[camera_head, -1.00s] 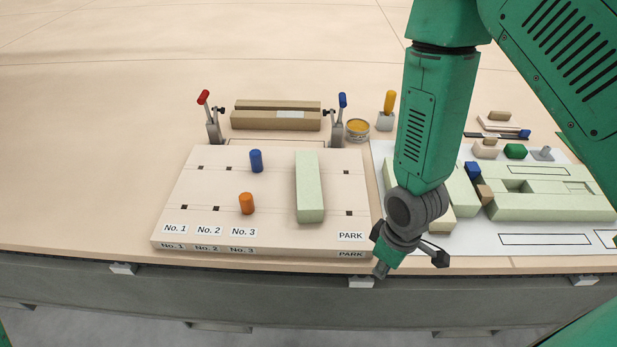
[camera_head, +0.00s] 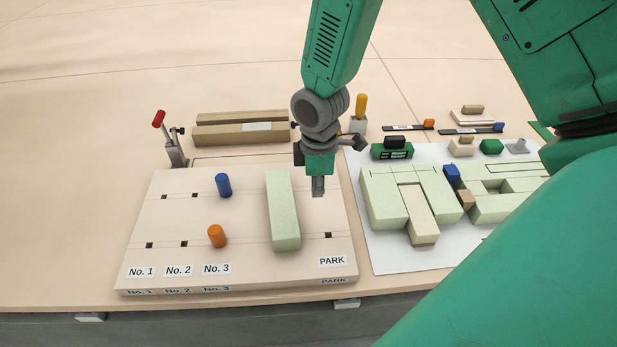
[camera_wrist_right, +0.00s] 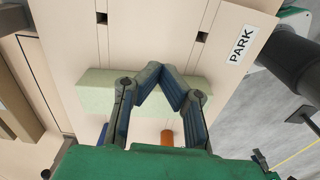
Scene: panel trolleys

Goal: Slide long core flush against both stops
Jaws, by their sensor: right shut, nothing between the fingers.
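The long core, a pale green block (camera_head: 283,210), lies on the tan board (camera_head: 190,255). The blue peg (camera_head: 223,185) and orange peg (camera_head: 217,236), the two stops, stand upright to its left, with a gap between. My right gripper (camera_head: 318,192) is shut and empty on the core's PARK side, pointing down, visibly apart from it. In the right wrist view the fingertips (camera_wrist_right: 164,70) meet by the core's PARK-side edge and partly cover the core (camera_wrist_right: 225,95). The blue peg (camera_wrist_right: 103,131) and orange peg (camera_wrist_right: 167,138) show beyond it. My left gripper is out of view.
A red-handled clamp (camera_head: 172,140) and a long tan block (camera_head: 240,130) stand behind the board. A white mat (camera_head: 385,255) with pale green blocks lies to the right. The board has small square holes and No. 1, No. 2, No. 3 and PARK labels.

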